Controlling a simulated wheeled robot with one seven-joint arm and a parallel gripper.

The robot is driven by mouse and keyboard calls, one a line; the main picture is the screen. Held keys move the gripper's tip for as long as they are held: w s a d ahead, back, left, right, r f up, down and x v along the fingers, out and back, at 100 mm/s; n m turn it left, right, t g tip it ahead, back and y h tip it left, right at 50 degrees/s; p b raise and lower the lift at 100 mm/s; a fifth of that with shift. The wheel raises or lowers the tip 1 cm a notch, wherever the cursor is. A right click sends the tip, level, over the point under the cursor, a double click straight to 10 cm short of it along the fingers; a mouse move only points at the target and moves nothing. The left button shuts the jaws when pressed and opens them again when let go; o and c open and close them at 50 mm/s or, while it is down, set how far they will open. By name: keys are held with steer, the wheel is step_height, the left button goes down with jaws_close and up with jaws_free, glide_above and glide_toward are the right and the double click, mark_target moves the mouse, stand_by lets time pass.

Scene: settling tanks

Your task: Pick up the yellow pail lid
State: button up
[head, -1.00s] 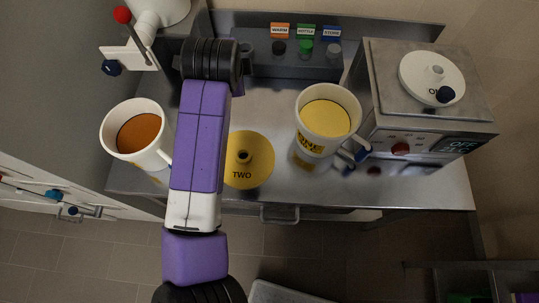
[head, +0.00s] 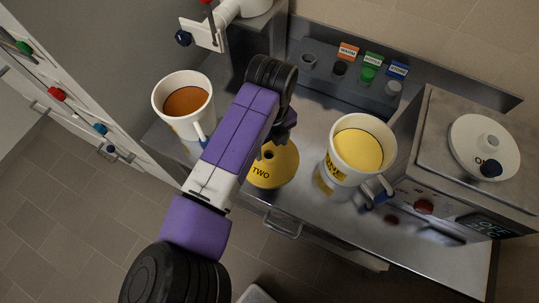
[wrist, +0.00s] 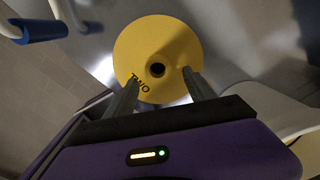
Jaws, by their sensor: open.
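The yellow pail lid (head: 277,166), marked TWO, lies on the steel counter between two pails, with a small dark-holed knob at its middle. In the wrist view the lid (wrist: 172,45) is ahead, with my gripper (wrist: 158,88) pointing at it. The two fingers are apart and overlap the lid's near part in the picture, one each side of the knob. Nothing is held between them. Whether they touch the lid, I cannot tell. In the head view my arm hides the lid's left part and most of the gripper.
A white pail of yellow liquid (head: 358,150), marked ONE, stands right of the lid. A pail of brown liquid (head: 187,102) stands left. A steel machine (head: 440,170) bearing a white lid (head: 484,147) is at right. A rack of coloured caps (head: 340,84) is behind.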

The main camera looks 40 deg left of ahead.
mark_target(270, 159)
steer(key=shift+s+f+p, duration=0.2)
steer(key=shift+f+p, duration=0.25)
steer(key=shift+f, duration=1.85)
steer(key=c, duration=1.3)
jaws_close()
steer(key=shift+r, duration=0.15)
